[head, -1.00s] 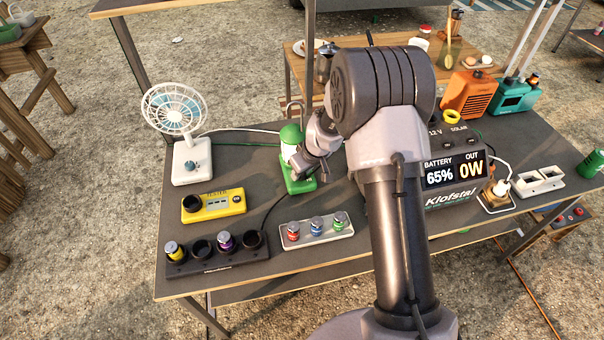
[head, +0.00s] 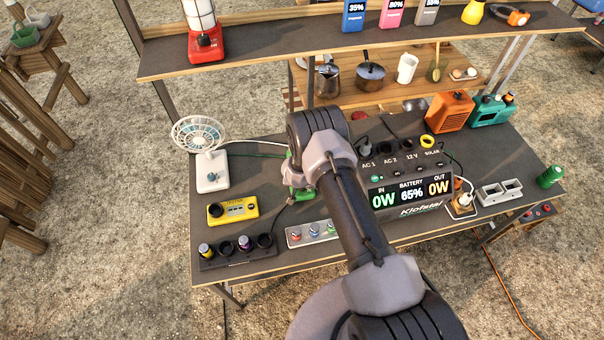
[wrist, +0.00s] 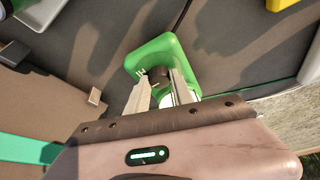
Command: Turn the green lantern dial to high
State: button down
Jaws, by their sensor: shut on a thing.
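The green lantern (head: 303,196) stands on the table, mostly hidden behind my arm in the head view. In the wrist view its green base (wrist: 177,48) fills the middle, with a dark dial (wrist: 158,76) on it. My gripper (wrist: 160,84) has its two pale fingers on either side of the dial, shut on it. The fingertips are hidden behind my arm in the head view. The dial's marks and setting cannot be read.
A power station (head: 410,190) stands close right of the lantern. A white fan (head: 207,155) and a yellow meter (head: 232,209) are left. A tray of small knobs (head: 312,233) lies in front. A shelf (head: 270,47) with a red lantern (head: 203,38) spans above.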

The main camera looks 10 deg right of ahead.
jog(key=shift+w+a+f+m+h+b, duration=0.15)
jog(key=shift+f+m+h+b, duration=0.15)
jog(key=shift+m+b, duration=0.5)
jog(key=shift+r+m+g+h+b, duration=0.15)
jog(key=shift+m+g+h+b, duration=0.4)
jog(key=shift+m, duration=1.15)
jog(key=shift+m+g+b, duration=0.25)
jog(key=shift+m+b, duration=0.2)
jog(key=shift+m, duration=0.25)
jog(key=c, duration=1.1)
grip_release()
jog(key=shift+r, duration=0.15)
jog(key=p+v, duration=0.2)
jog(key=v, duration=0.6)
jog(key=p+v, duration=0.2)
jog(key=v, duration=0.7)
jog(key=shift+a, duration=0.25)
